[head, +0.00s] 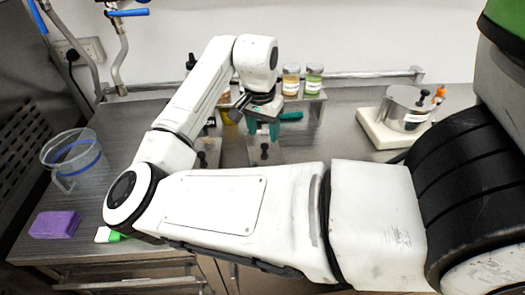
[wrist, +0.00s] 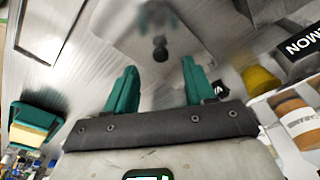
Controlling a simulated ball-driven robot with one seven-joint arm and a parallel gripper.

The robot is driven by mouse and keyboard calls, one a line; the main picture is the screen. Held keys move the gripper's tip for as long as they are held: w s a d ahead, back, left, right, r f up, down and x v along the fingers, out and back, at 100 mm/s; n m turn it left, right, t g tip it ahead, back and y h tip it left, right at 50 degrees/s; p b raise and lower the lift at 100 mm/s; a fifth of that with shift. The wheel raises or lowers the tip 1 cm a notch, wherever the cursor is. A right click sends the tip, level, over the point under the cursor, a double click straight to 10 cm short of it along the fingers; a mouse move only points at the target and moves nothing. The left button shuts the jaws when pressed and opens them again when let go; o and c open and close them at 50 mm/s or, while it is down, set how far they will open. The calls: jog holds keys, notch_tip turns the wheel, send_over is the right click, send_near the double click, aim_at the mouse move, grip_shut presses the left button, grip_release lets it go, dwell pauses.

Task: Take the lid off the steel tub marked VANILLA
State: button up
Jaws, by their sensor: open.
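My gripper (head: 263,128) has teal fingers and hangs over the back middle of the steel counter. In the wrist view my gripper (wrist: 155,88) is open, with nothing between its fingertips. A steel lid (wrist: 125,22) with a dark knob (wrist: 160,46) lies ahead of the fingertips, apart from them. In the head view a steel lid with a black knob (head: 264,151) is just below my gripper, and another black knob (head: 203,159) stands to its left, partly behind my arm. No VANILLA marking is readable in either view, so I cannot tell which tub is marked so.
Jars (head: 302,80) stand behind. A steel pot (head: 405,106) sits on a white base at right. A clear jug (head: 75,158) and purple sponge (head: 55,224) are left.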

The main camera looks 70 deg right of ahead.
aim_at(264, 145)
jog(key=shift+d+f+p, duration=0.2)
jog(key=shift+f+p, duration=0.1)
jog(key=shift+f, duration=1.1)
jog(key=shift+d+f+p, duration=0.2)
jog(key=shift+f+p, duration=0.1)
jog(key=shift+f, duration=1.1)
grip_shut()
